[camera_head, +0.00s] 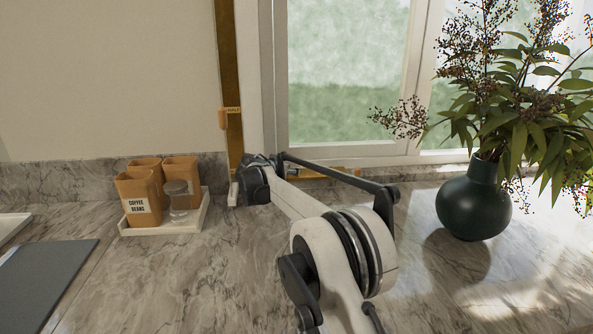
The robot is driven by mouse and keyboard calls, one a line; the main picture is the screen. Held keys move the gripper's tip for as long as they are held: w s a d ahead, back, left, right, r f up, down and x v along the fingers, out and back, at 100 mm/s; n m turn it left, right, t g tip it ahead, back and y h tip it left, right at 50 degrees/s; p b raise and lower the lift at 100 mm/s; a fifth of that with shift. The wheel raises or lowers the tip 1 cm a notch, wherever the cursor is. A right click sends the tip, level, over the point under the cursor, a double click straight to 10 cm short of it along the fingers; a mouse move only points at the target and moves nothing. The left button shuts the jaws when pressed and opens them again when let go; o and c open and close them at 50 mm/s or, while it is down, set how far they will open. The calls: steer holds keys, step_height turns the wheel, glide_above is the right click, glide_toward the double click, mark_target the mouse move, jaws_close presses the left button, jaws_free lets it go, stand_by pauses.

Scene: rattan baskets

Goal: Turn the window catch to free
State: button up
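The window (348,75) has a white frame and looks shut. My arm reaches from the lower right toward the foot of the brown strip. My gripper (243,180) is at the arm's far end, low by the sill and below the orange fitting, apart from it. Its fingers are mostly hidden or too small to read.
A white tray (196,219) holds orange canisters (139,200) and a glass jar (178,196) to the left. A dark green vase (473,205) with leafy branches stands right. A grey board (45,285) lies at lower left. Marble counter (170,285) is clear before the tray.

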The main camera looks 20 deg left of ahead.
steer(key=shift+x, duration=2.2)
steer(key=shift+c, duration=0.5)
jaws_close()
